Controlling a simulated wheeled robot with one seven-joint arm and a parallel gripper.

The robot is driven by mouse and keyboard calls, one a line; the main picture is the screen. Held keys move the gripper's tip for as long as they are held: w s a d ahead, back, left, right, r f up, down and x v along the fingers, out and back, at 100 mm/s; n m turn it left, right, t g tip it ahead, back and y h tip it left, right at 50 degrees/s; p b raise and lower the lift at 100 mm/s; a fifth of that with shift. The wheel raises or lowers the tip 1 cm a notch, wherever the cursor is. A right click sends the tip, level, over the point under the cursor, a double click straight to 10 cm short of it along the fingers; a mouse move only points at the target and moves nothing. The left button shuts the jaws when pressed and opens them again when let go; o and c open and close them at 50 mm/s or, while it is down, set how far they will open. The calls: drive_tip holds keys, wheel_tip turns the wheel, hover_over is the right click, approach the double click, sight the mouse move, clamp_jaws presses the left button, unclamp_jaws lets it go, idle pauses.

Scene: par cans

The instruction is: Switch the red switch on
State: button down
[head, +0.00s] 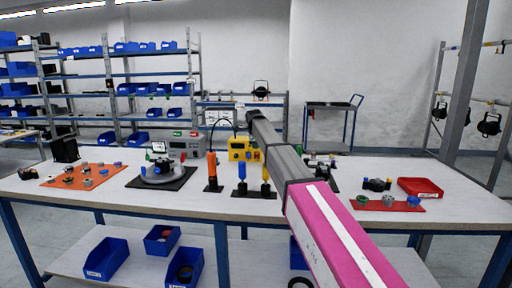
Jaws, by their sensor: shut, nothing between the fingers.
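A grey box (184,146) stands at the back of the table, left of centre. A small red patch (194,134) and a small green patch (177,134) show on its upper part. The red patch may be the red switch; its position is too small to read. My arm reaches in from the lower right, and my gripper (240,113) is at its far end, small in the picture, to the right of the grey box and above a yellow box (240,148). It is shut and appears empty. My arm hides part of the table behind it.
Orange and blue upright tools (212,172) stand in front of the yellow box. A round device on a black mat (150,182) and an orange mat (60,180) with small parts lie left. A red tray (420,187) is right. The front table edge is mostly clear.

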sight(257, 154)
drive_tip(key=x, duration=0.9)
drive_tip(key=shift+w, duration=0.1)
drive_tip(key=w, duration=0.2)
drive_tip(key=shift+w+r, duration=0.4)
drive_tip(key=shift+w, duration=0.45)
drive_tip(key=shift+r, duration=0.1)
drive_tip(key=shift+w+r+g, duration=0.15)
drive_tip(key=shift+w+g, duration=0.25)
drive_tip(key=shift+w, duration=0.3)
drive_tip(key=shift+s, duration=0.25)
drive_tip(key=shift+r, duration=0.1)
drive_tip(key=shift+r, duration=0.65)
